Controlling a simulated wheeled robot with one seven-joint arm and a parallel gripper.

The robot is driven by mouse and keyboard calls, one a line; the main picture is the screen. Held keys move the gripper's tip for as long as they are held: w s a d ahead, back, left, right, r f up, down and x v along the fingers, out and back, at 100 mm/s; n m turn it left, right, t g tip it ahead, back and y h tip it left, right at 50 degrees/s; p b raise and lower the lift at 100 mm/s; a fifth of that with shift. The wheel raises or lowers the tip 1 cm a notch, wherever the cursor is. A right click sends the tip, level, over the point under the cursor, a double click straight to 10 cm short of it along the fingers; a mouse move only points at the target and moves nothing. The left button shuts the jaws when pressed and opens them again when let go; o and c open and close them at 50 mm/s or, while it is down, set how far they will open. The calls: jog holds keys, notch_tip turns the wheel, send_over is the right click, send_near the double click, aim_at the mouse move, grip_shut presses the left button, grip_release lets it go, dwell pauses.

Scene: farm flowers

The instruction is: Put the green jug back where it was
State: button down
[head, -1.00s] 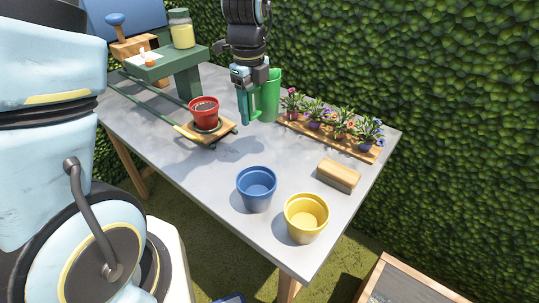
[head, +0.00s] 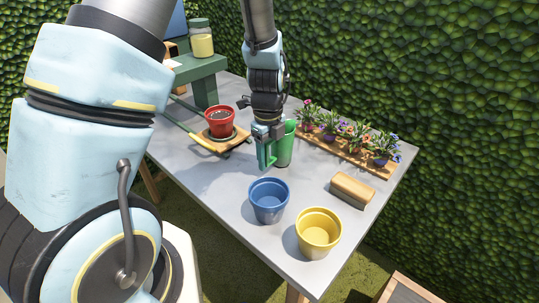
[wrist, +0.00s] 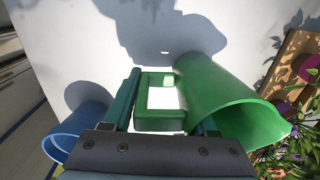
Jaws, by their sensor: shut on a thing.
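The green jug (head: 286,148) is upright, over or on the grey table, between the red pot and the flower board. My gripper (head: 266,152) is shut on the jug's handle, at the jug's left side. In the wrist view the jug (wrist: 222,100) is at the right, with its handle (wrist: 160,122) between my two fingers (wrist: 163,116). I cannot tell whether the jug's base touches the table (head: 222,225).
A red pot (head: 219,122) of soil stands on a wooden tray at left. A blue pot (head: 269,203) and a yellow pot (head: 318,236) stand in front. A wood-topped block (head: 352,187) lies at right. Potted flowers stand on a wooden board (head: 350,156) behind.

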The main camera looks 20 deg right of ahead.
jog(key=shift+f, duration=0.2)
jog(key=shift+f, duration=0.15)
jog(key=shift+c, duration=1)
grip_release()
